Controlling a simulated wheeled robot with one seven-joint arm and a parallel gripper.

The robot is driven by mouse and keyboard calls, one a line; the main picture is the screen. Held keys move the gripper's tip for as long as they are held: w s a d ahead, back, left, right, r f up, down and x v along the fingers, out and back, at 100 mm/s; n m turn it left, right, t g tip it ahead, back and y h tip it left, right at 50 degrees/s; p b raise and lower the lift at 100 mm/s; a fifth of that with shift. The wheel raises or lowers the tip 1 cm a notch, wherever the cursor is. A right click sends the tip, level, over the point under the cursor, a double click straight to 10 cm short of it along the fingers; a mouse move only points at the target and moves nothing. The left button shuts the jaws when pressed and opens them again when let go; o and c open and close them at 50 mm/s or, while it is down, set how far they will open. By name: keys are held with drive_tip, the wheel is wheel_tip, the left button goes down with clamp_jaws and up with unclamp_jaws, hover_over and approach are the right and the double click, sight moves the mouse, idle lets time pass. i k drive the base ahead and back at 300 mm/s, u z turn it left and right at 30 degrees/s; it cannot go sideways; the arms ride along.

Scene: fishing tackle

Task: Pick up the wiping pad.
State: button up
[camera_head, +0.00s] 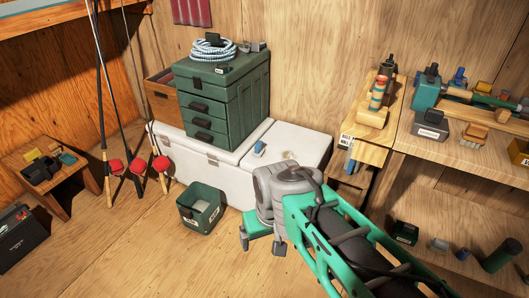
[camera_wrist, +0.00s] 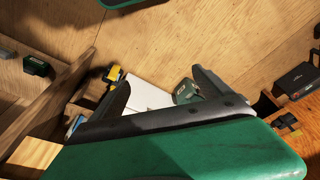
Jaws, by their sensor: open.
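No thing is clearly recognisable as the wiping pad. A small blue and pale object (camera_head: 259,149), which could be it, lies on the white cooler lid (camera_head: 290,142) in the head view, behind and left of my wrist; it is too small to be sure. A teal piece (camera_head: 68,159) on the small stool at the left is also possible. My gripper (camera_head: 262,243) is open and empty, pointing down in front of the cooler and right of the green bin. In the wrist view, the dark fingers (camera_wrist: 160,84) are spread apart with nothing held between them.
A green drawer chest (camera_head: 222,105) stands on the cooler. The open green bin (camera_head: 200,206) is on the floor. Fishing rods (camera_head: 106,150) lean at the left beside the stool (camera_head: 65,200). A wooden shelf unit (camera_head: 455,165) with tackle stands right.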

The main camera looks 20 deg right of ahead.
sight(259, 150)
drive_tip(key=z, duration=0.35)
drive_tip(key=i, duration=1.3)
drive_tip(key=u, duration=2)
